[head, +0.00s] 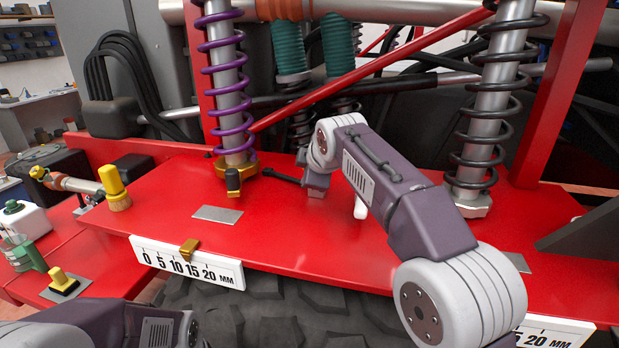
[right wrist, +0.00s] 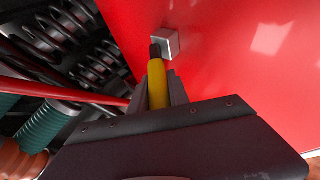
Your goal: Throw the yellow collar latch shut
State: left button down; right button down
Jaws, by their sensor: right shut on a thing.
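In the head view, the yellow collar (head: 237,166) sits at the foot of the purple spring (head: 222,78). A small black-topped yellow latch (head: 233,182) stands in front of it. My right gripper (right wrist: 158,90) is shut on a yellow piece (right wrist: 157,80) with a dark tip, beside a small silver block (right wrist: 167,43) on a red surface. In the head view my right wrist is right of the collar, and its fingers are largely hidden. I cannot tell whether the held piece belongs to the latch. My left forearm shows at the lower left; its gripper is out of view.
A red deck (head: 310,235) spreads below the spring. A yellow knob (head: 115,187) stands at left. A black rod (head: 283,176) lies right of the collar. Black springs (head: 487,125) stand right.

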jog(key=shift+f, duration=0.3)
jog(key=c, duration=1.2)
grip_release()
jog(key=shift+c, duration=0.2)
jog(key=shift+w, duration=0.15)
jog(key=shift+r, duration=0.1)
jog(key=v, duration=0.9)
jog(key=p+v, duration=0.3)
jog(key=v, duration=0.7)
jog(key=shift+r, duration=0.5)
jog(key=shift+w+d, duration=0.15)
